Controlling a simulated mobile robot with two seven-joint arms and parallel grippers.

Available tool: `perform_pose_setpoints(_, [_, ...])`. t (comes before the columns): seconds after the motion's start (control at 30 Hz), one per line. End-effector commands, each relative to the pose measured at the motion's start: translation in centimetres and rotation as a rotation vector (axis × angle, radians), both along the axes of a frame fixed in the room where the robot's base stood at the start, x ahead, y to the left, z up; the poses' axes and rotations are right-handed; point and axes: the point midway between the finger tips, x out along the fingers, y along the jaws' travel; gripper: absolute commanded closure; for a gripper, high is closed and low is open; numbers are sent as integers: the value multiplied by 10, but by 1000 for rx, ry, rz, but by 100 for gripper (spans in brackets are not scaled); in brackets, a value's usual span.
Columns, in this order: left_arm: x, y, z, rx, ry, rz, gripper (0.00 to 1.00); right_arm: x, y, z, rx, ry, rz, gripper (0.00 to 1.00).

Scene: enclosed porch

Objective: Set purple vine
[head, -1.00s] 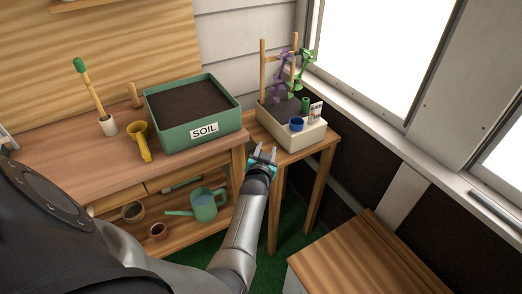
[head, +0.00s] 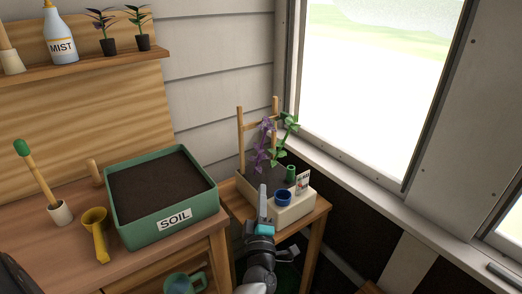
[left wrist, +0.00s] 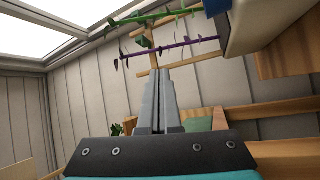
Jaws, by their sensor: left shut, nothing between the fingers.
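The purple vine (head: 263,143) stands in a cream planter (head: 295,211) beside a wooden trellis (head: 240,138). A green vine (head: 288,130) grows just to its right. In the left wrist view the purple vine (left wrist: 180,47) crosses above my fingertips, with the green vine (left wrist: 160,17) above it. My left gripper (head: 262,190) is in front of the planter, shut and empty, with its fingers pointing up. The fingers (left wrist: 155,72) also show together in the left wrist view. I cannot tell whether they touch the purple vine. My right gripper is not in view.
A blue cup (head: 283,197), a green cylinder (head: 290,173) and a small label card (head: 303,183) are on the planter. The window wall closes off the right.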

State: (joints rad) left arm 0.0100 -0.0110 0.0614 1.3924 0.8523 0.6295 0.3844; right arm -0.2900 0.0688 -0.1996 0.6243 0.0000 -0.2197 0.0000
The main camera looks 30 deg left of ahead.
Motion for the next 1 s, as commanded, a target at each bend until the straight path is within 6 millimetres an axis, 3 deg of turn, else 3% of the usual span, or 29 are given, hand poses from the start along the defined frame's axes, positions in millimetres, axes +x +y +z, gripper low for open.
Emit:
perform_pose_setpoints(0.13, [-8, -2, -2, -104, -65, -3, 100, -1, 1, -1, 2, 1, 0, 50])
perform_pose_setpoints(0.27, [-2, 2, 0, -119, -75, -3, 100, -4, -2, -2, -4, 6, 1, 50])
perform_pose_setpoints(0.5, [31, 23, 10, -114, -74, -2, 100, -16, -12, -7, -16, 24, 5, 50])
perform_pose_setpoints(1.0, [96, 64, 28, -114, -71, -2, 100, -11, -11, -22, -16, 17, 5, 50])
